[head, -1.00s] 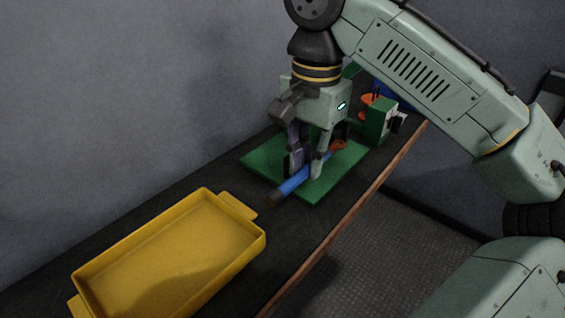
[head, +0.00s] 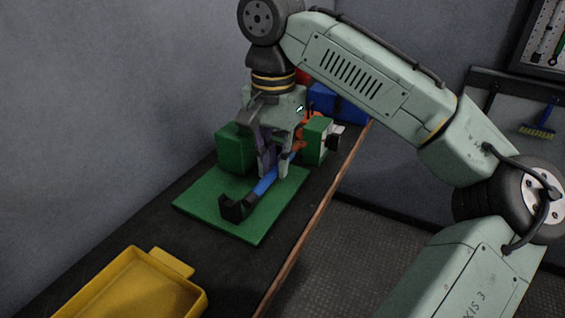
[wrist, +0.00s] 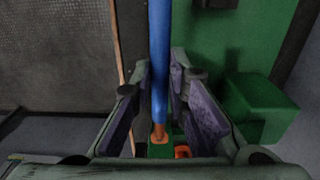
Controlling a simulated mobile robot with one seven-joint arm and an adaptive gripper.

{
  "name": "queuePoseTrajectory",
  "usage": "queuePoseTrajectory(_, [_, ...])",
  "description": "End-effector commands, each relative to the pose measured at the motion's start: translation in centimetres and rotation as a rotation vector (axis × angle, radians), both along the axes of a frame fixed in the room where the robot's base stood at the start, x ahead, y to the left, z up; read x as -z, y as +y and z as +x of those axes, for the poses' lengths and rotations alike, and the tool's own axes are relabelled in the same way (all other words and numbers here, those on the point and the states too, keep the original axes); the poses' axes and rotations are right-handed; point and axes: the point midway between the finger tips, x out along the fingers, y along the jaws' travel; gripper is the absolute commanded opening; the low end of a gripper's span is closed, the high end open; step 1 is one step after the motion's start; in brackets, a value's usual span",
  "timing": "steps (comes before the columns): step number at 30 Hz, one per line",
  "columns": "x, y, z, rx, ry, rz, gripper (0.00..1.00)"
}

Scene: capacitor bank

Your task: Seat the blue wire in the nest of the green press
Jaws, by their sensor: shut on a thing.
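My gripper (head: 272,170) is shut on the blue wire (head: 265,186), fingers pointing down over the green base plate (head: 255,228) of the press. In the wrist view the wire (wrist: 159,60) runs lengthwise between the finger pads, with an orange end (wrist: 159,132) low in the picture. A black forked bracket (head: 237,207) stands on the plate by the wire's near end. In the wrist view it lies to the right of the wire, apart from it. I cannot tell the wire's height above the plate. A green block (head: 235,150) of the press stands left of my gripper.
Another green block (head: 316,140) with a pale and dark fitting stands right of my gripper, with an orange part (head: 300,122) beside it. A yellow tray (head: 170,263) is at the near left. A blue bin (head: 340,103) stands behind. Dark bench is bare between tray and plate.

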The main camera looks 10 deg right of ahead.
Motion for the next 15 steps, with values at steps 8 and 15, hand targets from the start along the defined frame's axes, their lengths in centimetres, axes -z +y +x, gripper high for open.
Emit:
queuePoseTrajectory(8, [0.4,1.3,1.0,0.0,0.0,-0.001,0.0])
queuePoseTrajectory(15, [0.7,2.5,1.8,0.001,0.0,0.0,0.0])
